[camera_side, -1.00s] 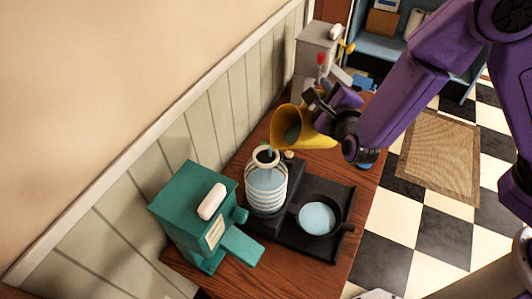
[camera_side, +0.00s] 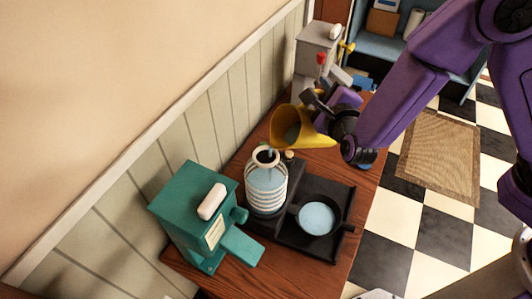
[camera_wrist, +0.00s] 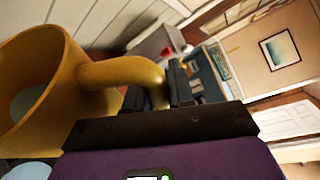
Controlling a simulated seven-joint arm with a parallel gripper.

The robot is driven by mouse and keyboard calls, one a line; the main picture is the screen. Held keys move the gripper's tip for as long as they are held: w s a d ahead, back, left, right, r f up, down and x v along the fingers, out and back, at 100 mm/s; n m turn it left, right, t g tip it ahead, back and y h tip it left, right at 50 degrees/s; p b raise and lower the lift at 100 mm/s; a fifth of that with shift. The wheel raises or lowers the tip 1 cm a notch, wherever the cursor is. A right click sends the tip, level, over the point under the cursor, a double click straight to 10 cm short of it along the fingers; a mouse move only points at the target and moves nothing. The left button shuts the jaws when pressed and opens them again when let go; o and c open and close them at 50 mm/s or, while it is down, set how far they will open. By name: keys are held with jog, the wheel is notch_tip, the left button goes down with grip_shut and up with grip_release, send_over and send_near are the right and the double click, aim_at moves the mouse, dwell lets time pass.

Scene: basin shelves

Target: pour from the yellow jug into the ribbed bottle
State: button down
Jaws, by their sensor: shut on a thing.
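The yellow jug (camera_side: 299,127) is tilted, its mouth turned left and down over the ribbed bottle. Bluish liquid shows inside it, and a thin stream appears to fall from its lip into the bottle's neck. The ribbed bottle (camera_side: 266,190) stands upright on the dark stand, holding pale blue liquid up to about its shoulder. My gripper (camera_side: 322,103) is shut on the jug's handle, to the right of and above the bottle. In the wrist view the jug (camera_wrist: 45,90) fills the left side, and my gripper (camera_wrist: 165,85) closes on its handle.
A dark pan (camera_side: 335,228) with pale blue liquid sits right of the bottle on the dark stand (camera_side: 280,236). A teal dispenser (camera_side: 190,215) stands close on the left. A grey dispenser (camera_side: 312,50) is behind, near the wall.

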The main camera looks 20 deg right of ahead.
jog(key=shift+s+a+r+n, duration=0.1)
jog(key=shift+a+r+n, duration=0.55)
jog(key=shift+r, duration=0.2)
dwell(3.1)
jog(key=d+f+m, duration=0.1)
jog(key=f, duration=0.1)
jog(key=d+f+m, duration=0.1)
jog(key=f, duration=0.1)
jog(key=shift+w+d+m+g+y, duration=0.2)
jog(key=shift+d+m+g+y, duration=0.1)
jog(key=shift+m, duration=0.05)
jog(key=shift+w+d+f+m+y, duration=0.1)
jog(key=shift+d+f+m+y, duration=0.25)
jog(key=shift+f, duration=0.35)
jog(key=shift+w+d+f+m+y, duration=0.15)
jog(key=shift+d+f+m, duration=0.2)
jog(key=shift+f+m, duration=0.3)
jog(key=d+f+m+g+y, duration=0.1)
jog(key=d+f+m+y, duration=0.2)
jog(key=f, duration=0.7)
jog(key=shift+w+d+m+g+y, duration=0.3)
jog(key=shift+w+d+m, duration=0.05)
jog(key=shift+d+m, duration=0.7)
